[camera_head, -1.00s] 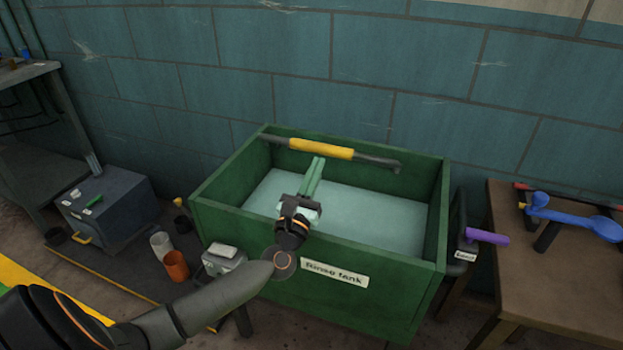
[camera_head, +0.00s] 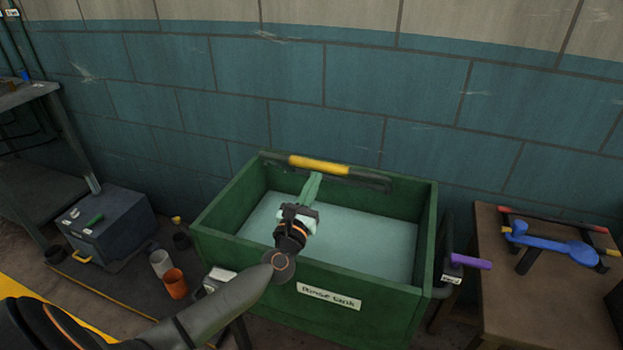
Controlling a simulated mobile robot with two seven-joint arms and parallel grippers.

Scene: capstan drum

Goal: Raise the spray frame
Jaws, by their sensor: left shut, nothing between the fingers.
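The spray frame, as I take it, is a dark bar with a yellow grip (camera_head: 319,164) along the inside of the back wall of the green rinse tank (camera_head: 330,278). The bar lies close to the back rim. My left gripper (camera_head: 314,178) reaches over the tank's front wall, its pale green fingers shut and empty. The fingertips are just below the yellow grip in the picture; I cannot tell whether they touch it. Pale water (camera_head: 365,245) fills the tank's inside. My right gripper is not in view.
A purple handle (camera_head: 470,261) sticks out at the tank's right side. A wooden table (camera_head: 500,300) with a blue tool (camera_head: 555,244) stands further right. A grey box (camera_head: 110,222), a white cup (camera_head: 161,262) and an orange cup (camera_head: 175,283) are on the left.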

